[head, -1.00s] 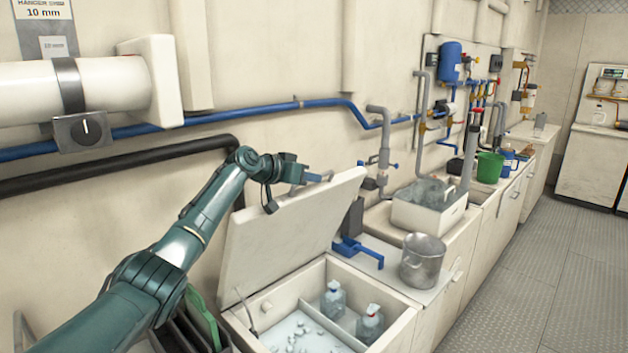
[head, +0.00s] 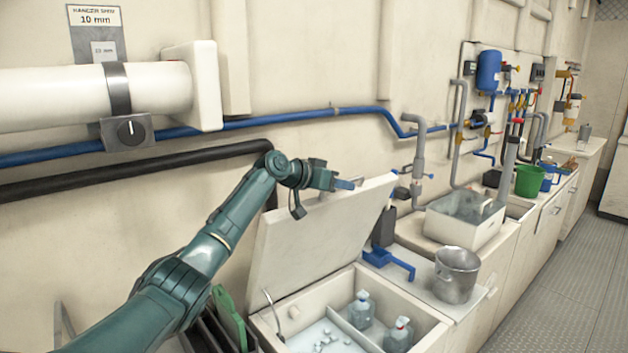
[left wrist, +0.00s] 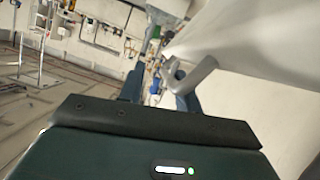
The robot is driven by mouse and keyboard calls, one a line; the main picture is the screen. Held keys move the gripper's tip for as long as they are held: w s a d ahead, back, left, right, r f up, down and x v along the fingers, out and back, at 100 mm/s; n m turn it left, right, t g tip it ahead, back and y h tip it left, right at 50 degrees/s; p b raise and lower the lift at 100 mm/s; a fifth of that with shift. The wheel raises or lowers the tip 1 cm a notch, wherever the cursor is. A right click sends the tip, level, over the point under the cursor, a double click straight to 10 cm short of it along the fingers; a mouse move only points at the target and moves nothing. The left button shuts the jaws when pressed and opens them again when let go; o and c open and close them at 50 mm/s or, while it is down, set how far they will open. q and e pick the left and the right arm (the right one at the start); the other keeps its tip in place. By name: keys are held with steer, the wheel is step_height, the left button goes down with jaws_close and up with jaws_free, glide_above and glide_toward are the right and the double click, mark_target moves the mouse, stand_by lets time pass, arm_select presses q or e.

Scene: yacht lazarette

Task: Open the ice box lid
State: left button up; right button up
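The ice box lid (head: 318,232) is a pale slab. It stands raised and tilted back toward the wall above the open ice box (head: 403,304). My left gripper (head: 348,184) is at the lid's upper edge. In the left wrist view its two blue fingers (left wrist: 160,96) stand apart. A grey curved handle (left wrist: 197,74) on the pale lid (left wrist: 245,95) shows just beyond and partly behind the right finger; I cannot tell whether they touch. My right gripper is out of view.
Inside the box are ice pieces (head: 328,340) and two pump bottles (head: 362,308). A metal pot (head: 456,275) and a blue bracket (head: 388,261) are to its right. Blue pipe (head: 290,116) and black pipe (head: 130,167) run along the wall behind. Floor at right is clear.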

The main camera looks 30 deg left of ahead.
arm_select(q)
steer(key=b+v, duration=0.2)
steer(key=v, duration=0.9)
steer(key=shift+s, duration=0.3)
steer(key=shift+r, duration=0.15)
steer(key=shift+c, duration=0.2)
